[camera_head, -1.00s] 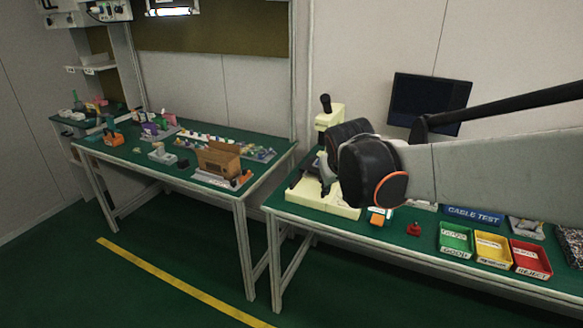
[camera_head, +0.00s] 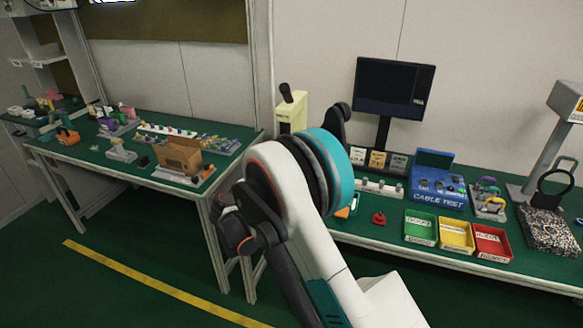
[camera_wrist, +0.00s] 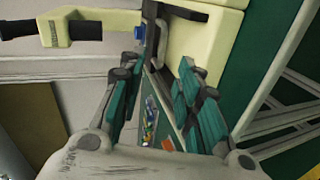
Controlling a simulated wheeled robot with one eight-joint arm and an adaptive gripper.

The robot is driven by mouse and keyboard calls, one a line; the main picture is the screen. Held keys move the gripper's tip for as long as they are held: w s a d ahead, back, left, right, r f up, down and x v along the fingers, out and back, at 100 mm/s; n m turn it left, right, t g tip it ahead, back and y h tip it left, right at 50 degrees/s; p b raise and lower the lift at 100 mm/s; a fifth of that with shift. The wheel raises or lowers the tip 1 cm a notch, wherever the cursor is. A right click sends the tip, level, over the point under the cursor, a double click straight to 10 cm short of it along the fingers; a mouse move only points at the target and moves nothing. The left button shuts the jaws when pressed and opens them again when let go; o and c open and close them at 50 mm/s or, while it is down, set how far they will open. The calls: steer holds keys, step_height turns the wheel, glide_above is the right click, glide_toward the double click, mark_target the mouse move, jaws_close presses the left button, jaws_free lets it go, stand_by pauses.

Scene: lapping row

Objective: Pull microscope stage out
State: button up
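The microscope is cream with a black eyepiece. In the head view its upper column (camera_head: 292,116) shows behind my arm, and its base and stage are hidden there. In the wrist view its cream head (camera_wrist: 92,24) is at upper left and its cream base (camera_wrist: 205,45) at upper right. A dark bar (camera_wrist: 185,12) near the base looks like part of the stage, but I cannot tell for certain. My gripper (camera_wrist: 168,62) is open, its teal and grey fingers spread in front of the microscope. Whether a fingertip touches is unclear.
Right of my arm are a monitor (camera_head: 394,88), a blue cable test box (camera_head: 438,188), and green (camera_head: 420,228), yellow (camera_head: 457,236) and red (camera_head: 492,242) trays. A red knobbed part (camera_head: 378,218) lies near the arm. Another bench with a cardboard box (camera_head: 180,157) stands left.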

steer(key=shift+n+t, duration=0.5)
steer(key=shift+t, duration=0.1)
steer(key=b+x, duration=0.1)
steer(key=x, duration=0.3)
steer(key=f+b+x, duration=0.1)
steer(key=x, duration=0.4)
steer(key=f+b+x, duration=0.1)
steer(key=b+x, duration=0.1)
steer(key=x, duration=0.2)
steer(key=shift+a+f, duration=0.1)
steer(key=shift+a, duration=0.25)
steer(key=shift+w+d, duration=0.25)
steer(key=shift+w, duration=0.3)
jaws_close()
